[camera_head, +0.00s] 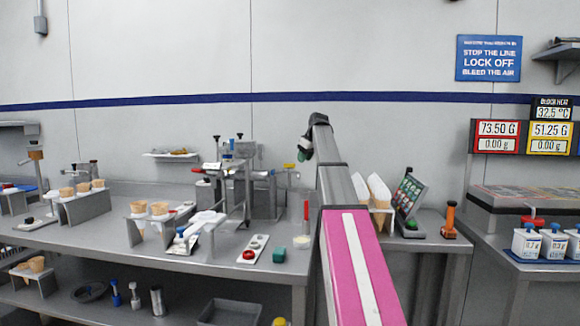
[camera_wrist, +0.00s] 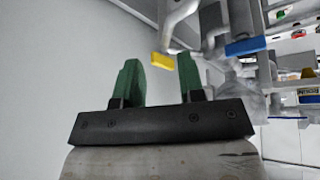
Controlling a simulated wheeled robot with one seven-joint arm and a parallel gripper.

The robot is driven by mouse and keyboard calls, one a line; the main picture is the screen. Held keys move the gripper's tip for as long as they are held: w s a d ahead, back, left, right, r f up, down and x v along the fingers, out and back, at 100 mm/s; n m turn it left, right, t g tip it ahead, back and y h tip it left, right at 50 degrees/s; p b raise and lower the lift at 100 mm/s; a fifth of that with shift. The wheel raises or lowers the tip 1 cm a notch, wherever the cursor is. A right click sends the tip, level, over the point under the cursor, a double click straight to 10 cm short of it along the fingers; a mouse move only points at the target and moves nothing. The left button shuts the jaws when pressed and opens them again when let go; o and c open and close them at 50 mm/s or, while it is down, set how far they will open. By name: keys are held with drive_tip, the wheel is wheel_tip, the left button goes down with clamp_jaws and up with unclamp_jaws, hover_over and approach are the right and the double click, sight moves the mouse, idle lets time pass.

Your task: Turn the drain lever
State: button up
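My gripper (camera_wrist: 157,60) is open, with its two green fingers apart and nothing between them in contact. In the wrist view a yellow lever tip (camera_wrist: 162,61) shows between the fingertips, beyond or level with them; I cannot tell the depth. A blue lever (camera_wrist: 245,46) lies to the right on the same grey metal fixture (camera_wrist: 215,22). I cannot tell which lever is the drain lever. In the head view my gripper (camera_head: 304,152) is at the end of my raised arm, right of the fixture (camera_head: 240,182), its fingers partly hidden. A red-tipped lever (camera_head: 198,170) is at the fixture's left.
An orange bottle-like tool (camera_head: 449,221) and a tilted panel (camera_head: 407,195) stand right of my arm.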

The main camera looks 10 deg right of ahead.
sight(289, 166)
drive_tip(key=w+r+n+g+y, duration=0.2)
drive_tip(key=w+r+n+g, duration=0.1)
drive_tip(key=w+r+n, duration=0.3)
drive_tip(key=x, duration=1.1)
drive_tip(key=shift+w+a+r, duration=0.1)
drive_tip(key=shift+w+a, duration=0.1)
drive_tip(key=shift+w, duration=0.2)
clamp_jaws()
